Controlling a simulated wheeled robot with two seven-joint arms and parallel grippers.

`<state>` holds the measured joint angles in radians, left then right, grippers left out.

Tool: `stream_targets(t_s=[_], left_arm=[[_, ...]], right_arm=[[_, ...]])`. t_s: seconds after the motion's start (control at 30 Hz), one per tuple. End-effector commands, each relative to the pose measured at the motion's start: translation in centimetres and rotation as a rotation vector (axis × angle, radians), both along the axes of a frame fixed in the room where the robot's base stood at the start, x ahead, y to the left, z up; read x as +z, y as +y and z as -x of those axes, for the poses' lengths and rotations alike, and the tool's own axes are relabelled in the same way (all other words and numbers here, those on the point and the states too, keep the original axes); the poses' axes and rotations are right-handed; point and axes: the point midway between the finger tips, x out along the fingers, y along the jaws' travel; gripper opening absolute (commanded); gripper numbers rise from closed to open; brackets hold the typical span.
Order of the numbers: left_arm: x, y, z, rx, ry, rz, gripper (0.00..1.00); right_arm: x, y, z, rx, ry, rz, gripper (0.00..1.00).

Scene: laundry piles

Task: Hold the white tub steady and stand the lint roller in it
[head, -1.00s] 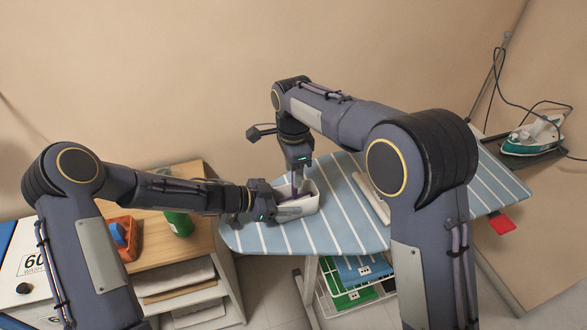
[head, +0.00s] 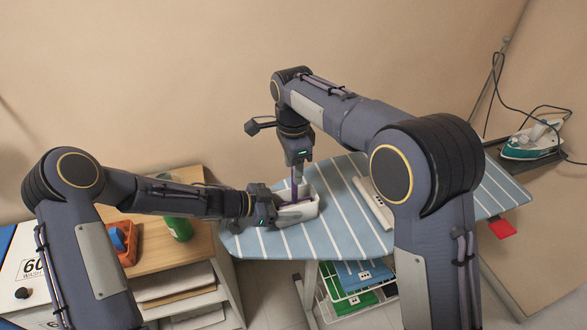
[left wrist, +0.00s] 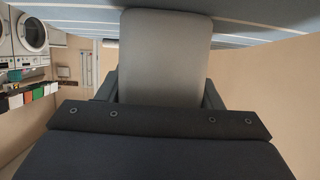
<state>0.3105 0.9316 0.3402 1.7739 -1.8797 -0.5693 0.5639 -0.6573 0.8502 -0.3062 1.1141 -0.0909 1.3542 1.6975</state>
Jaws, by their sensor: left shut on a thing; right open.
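The white tub (head: 305,211) stands on the blue striped ironing board, near its left end. My left gripper (head: 280,213) is shut on the tub's left side. A pale wall, apparently the tub's, fills the middle of the left wrist view (left wrist: 165,55). The lint roller (head: 294,190), a thin purple shape, stands roughly upright in the tub, its lower end hidden by the wall. My right gripper (head: 298,170) is open, pointing down just above the tub, around or very near the roller's top. I cannot tell whether they touch.
The ironing board (head: 342,228) has a long pale bar (head: 372,203) lying right of the tub. An iron (head: 533,139) rests at the far right. A green bottle (head: 178,224) and an orange box (head: 125,240) stand on the wooden shelf unit at left. Baskets sit below the board.

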Motion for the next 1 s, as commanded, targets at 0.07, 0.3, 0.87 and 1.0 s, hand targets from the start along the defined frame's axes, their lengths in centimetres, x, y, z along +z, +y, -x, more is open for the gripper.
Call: stream_targets(t_s=[0.07, 0.3, 0.87, 1.0], left_arm=[[0.0, 0.0, 0.0, 0.0, 0.0, 0.0, 0.37], [0.0, 0.0, 0.0, 0.0, 0.0, 0.0, 0.37], [0.0, 0.0, 0.0, 0.0, 0.0, 0.0, 0.37], [0.0, 0.0, 0.0, 0.0, 0.0, 0.0, 0.37]], right_arm=[[0.5, 0.0, 0.0, 0.0, -0.001, 0.0, 0.45], [1.7, 0.0, 0.0, 0.001, -0.002, -0.001, 0.45], [4.0, 0.0, 0.0, 0.0, -0.001, 0.0, 0.45], [4.0, 0.0, 0.0, 0.0, -0.001, 0.0, 0.45]])
